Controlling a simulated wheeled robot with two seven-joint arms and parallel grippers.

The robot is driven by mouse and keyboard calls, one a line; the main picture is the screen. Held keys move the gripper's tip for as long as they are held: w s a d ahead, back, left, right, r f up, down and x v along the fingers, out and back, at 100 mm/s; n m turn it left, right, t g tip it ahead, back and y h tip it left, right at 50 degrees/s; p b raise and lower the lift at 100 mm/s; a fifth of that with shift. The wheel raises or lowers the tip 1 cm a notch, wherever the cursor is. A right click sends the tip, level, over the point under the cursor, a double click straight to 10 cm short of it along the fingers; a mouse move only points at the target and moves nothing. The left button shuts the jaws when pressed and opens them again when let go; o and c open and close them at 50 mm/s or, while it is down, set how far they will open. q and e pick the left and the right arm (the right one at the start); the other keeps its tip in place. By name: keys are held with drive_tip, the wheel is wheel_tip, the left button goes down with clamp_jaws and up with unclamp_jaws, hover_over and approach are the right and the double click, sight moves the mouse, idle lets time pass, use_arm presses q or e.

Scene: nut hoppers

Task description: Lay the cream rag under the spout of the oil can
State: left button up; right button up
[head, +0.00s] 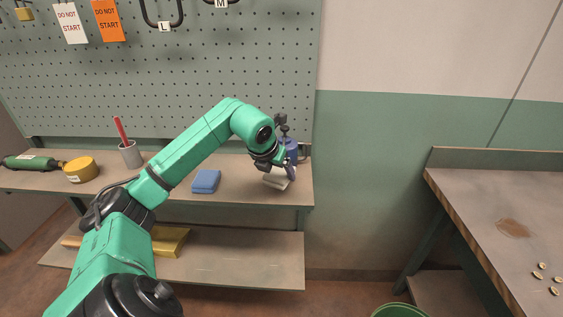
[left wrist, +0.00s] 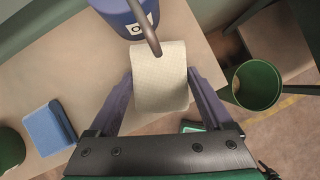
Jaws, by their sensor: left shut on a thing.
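The cream rag (head: 275,182) is at the right end of the upper shelf, close to the oil can. In the left wrist view the rag (left wrist: 160,85) spans between both fingers. My left gripper (head: 284,172) is shut on it. The blue oil can (head: 291,148) stands just behind the gripper, partly hidden by it. In the left wrist view the can (left wrist: 118,12) is at the top, and its grey spout (left wrist: 146,30) reaches over the rag's far edge. I cannot tell whether the rag touches the shelf. My right gripper is not in view.
A green bin (left wrist: 257,85) is on the floor. A workbench (head: 490,205) stands at the right.

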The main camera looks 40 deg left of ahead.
sight(281, 177)
use_arm(q)
drive_tip(key=shift+w+a+f, duration=0.1)
drive_tip(key=shift+w+f, duration=0.1)
drive_tip(key=shift+w, duration=0.35)
drive_tip(key=shift+w+f, duration=0.15)
drive_tip(key=shift+w, duration=0.35)
wheel_tip(281, 177, down, 3)
drive_tip(key=shift+r+p, duration=0.1)
drive_tip(key=shift+p, duration=0.6)
drive_tip(key=shift+f+b, duration=0.35)
drive_tip(key=shift+f, duration=0.05)
drive_tip(key=o, duration=1.1)
drive_tip(key=shift+o, duration=0.2)
drive_tip(key=shift+s+r+p, duration=0.1)
drive_tip(key=shift+r+p, duration=0.15)
drive_tip(key=shift+p, duration=0.05)
drive_tip(key=shift+s+r, duration=0.1)
drive_tip(key=shift+r, duration=0.1)
drive_tip(key=b+v, duration=0.2)
drive_tip(key=v, duration=0.9)
drive_tip(key=shift+r+b, duration=0.25)
drive_tip(key=shift+b, duration=0.1)
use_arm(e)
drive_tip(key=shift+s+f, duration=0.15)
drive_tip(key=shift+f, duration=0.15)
